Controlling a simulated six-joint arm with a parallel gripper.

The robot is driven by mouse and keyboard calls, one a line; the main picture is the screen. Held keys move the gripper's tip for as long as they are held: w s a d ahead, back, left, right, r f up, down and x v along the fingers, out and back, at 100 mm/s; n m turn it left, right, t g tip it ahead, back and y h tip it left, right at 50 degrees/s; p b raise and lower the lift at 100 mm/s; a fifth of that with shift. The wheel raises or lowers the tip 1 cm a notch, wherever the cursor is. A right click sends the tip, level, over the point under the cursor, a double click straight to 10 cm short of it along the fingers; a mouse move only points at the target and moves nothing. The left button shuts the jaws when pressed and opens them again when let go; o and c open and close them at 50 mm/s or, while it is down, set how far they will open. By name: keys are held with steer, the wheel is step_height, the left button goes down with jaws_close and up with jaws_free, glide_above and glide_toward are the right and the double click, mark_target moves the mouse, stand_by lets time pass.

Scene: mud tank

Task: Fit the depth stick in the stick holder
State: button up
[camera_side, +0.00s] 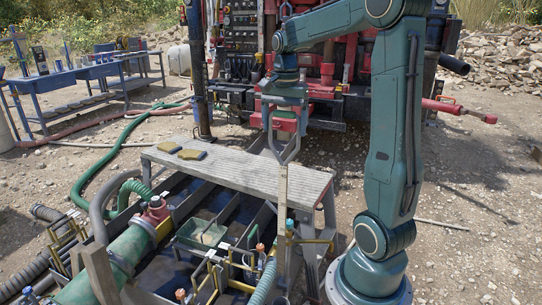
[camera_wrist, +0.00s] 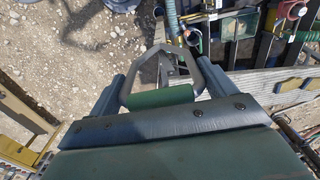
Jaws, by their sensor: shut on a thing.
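The depth stick (camera_side: 283,197) is a pale, narrow wooden strip. It stands about upright in the side view, in front of the bench's near edge. My gripper (camera_side: 284,161) is shut on its top end, with the fingers pointing down. In the wrist view, my gripper (camera_wrist: 166,50) shows as grey fingers closing into a loop around a green bar; the stick is hard to make out there. I cannot surely pick out the stick holder.
A grey bench top (camera_side: 235,170) with two small yellow-brown blocks (camera_side: 190,154) stands over the mud tank. Valves, a green pipe (camera_side: 125,255) and hoses crowd the tank. A blue table (camera_side: 80,75) is at the back left. Gravel lies open at the right.

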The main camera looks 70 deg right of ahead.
glide_above(284, 200)
steer(key=shift+d+f, duration=0.15)
steer(key=shift+f, duration=7.7)
steer(key=shift+f, duration=4.4)
